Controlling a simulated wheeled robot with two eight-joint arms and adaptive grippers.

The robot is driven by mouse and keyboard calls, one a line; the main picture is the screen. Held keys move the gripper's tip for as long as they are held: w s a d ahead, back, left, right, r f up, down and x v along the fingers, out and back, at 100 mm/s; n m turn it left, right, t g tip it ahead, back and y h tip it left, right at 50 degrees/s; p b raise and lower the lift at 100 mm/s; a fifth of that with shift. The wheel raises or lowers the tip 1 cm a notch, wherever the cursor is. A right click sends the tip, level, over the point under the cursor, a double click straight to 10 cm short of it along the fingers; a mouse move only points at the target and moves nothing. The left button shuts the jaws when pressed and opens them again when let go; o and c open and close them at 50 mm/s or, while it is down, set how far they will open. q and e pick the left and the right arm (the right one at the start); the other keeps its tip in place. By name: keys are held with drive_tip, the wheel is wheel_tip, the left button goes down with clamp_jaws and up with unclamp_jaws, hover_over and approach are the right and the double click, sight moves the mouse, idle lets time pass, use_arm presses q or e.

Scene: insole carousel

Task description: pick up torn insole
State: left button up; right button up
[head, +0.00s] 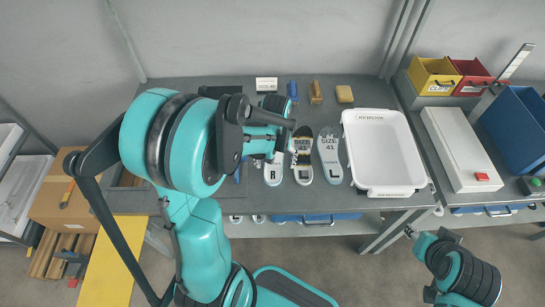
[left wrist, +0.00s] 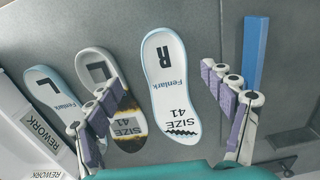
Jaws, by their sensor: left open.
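In the head view this R insole (head: 273,171) is partly covered by my left arm. My left gripper (left wrist: 160,88) is open, its purple-padded fingers on either side of the R insole with nothing held. In the head view the left gripper (head: 285,128) hangs over the insoles. An L insole with brown-black stained edges (left wrist: 122,100) lies beside it, and a cleaner L insole (left wrist: 52,93) lies farther left.
A white tray labelled REWORK (head: 427,186) stands right of the insoles. A blue bar (left wrist: 254,55) lies beyond the right finger.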

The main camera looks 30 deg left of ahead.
sight(273, 173)
use_arm(q)
drive_tip(key=f, duration=0.1)
drive_tip(key=f+b, duration=0.1)
drive_tip(key=f, duration=0.1)
drive_tip(key=a+f+b, duration=0.1)
drive_tip(key=f, duration=0.1)
drive_tip(key=shift+d+r, duration=0.1)
drive_tip(key=shift+r, duration=0.05)
drive_tip(key=shift+c, duration=0.9)
drive_tip(key=c, duration=1)
